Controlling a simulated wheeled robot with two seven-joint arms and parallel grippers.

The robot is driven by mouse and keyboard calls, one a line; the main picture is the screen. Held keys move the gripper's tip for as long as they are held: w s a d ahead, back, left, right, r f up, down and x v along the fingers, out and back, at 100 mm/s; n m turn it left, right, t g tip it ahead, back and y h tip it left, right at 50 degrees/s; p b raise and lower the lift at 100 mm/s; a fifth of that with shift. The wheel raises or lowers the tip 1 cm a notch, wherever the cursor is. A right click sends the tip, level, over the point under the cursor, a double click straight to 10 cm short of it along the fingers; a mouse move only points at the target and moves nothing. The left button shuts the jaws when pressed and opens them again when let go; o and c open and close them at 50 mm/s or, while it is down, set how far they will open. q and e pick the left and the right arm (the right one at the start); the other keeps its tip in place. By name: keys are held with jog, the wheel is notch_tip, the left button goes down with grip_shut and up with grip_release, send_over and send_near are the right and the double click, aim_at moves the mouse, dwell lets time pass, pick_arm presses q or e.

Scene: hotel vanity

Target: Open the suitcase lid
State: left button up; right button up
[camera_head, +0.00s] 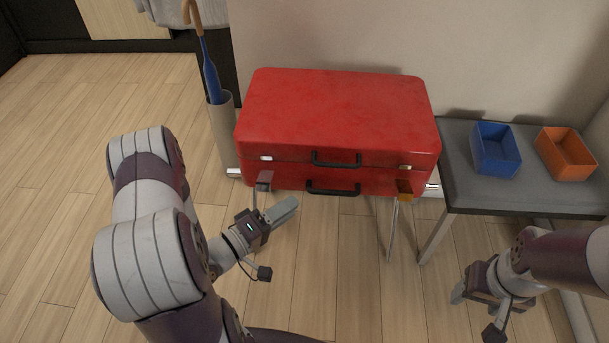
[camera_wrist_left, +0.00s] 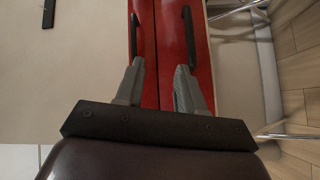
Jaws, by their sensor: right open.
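The red suitcase (camera_head: 335,112) lies flat on the luggage bench with its lid down. A seam runs along its front. One black handle (camera_head: 336,159) is on the lid edge and another black handle (camera_head: 333,188) is on the lower half. My left gripper (camera_head: 284,209) is in front of and below the suitcase's front left. In the left wrist view its fingers (camera_wrist_left: 160,78) are apart, facing the red front and seam, with nothing clearly between them. My right gripper (camera_head: 472,293) is open and empty at lower right.
A grey bench (camera_head: 528,198) extends to the right, carrying a blue box (camera_head: 495,150) and an orange box (camera_head: 565,155). An umbrella (camera_head: 211,75) stands in a holder (camera_head: 221,135) left of the suitcase. The wall is behind; the wooden floor in front is clear.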

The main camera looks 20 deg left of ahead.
pick_arm(q)
jog(key=shift+n+t+h, duration=0.3)
jog(key=shift+n+t, duration=0.3)
jog(key=shift+n, duration=0.1)
jog(key=r+b+x, duration=0.1)
jog(key=x, duration=0.3)
jog(key=r+b+x, duration=0.1)
jog(key=x, duration=0.3)
jog(key=r+b+x, duration=0.1)
jog(key=x, duration=0.4)
jog(key=shift+s+d, duration=0.2)
jog(key=shift+r, duration=0.1)
grip_shut()
